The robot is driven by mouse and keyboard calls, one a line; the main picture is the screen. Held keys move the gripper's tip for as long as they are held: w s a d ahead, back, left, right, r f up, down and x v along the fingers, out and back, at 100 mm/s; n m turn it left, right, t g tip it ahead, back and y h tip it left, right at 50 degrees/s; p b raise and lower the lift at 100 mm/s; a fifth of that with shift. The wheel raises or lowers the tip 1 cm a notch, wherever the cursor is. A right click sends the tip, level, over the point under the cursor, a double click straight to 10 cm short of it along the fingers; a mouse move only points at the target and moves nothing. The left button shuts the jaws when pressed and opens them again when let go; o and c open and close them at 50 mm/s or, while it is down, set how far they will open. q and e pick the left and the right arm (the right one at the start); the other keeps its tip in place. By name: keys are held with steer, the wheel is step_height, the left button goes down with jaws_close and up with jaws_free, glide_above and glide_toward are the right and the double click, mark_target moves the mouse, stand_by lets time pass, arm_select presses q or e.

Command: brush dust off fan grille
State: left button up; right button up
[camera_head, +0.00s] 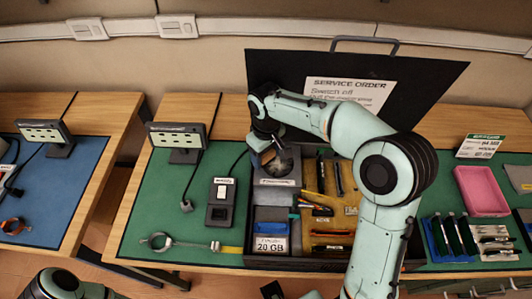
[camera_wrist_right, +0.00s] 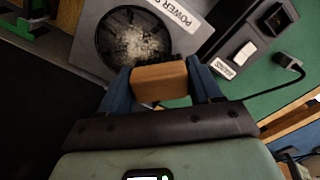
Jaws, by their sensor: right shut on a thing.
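My right gripper (camera_head: 262,146) is shut on a wooden brush (camera_wrist_right: 160,82), which sits between the blue fingers in the right wrist view. Its dark bristles show at the far edge of the block. The fan grille (camera_wrist_right: 108,40) is a round dark opening in the face of a grey power supply box (camera_wrist_right: 86,24). Pale grey dust (camera_wrist_right: 142,42) covers much of its middle and right side. The bristles are at the grille's lower right edge; whether they touch it I cannot tell. In the head view the box (camera_head: 288,181) is partly hidden by my gripper. My left gripper does not show.
A black case with an open lid (camera_head: 430,86) surrounds the box, alongside a yellow tool tray (camera_head: 346,222). A rocker switch unit (camera_head: 220,203) and a wrist strap (camera_head: 160,242) lie on the green mat (camera_head: 140,215). A pink tray (camera_head: 480,190) is at right.

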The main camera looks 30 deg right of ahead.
steer(key=shift+f+b, duration=0.65)
steer(key=shift+f, duration=0.55)
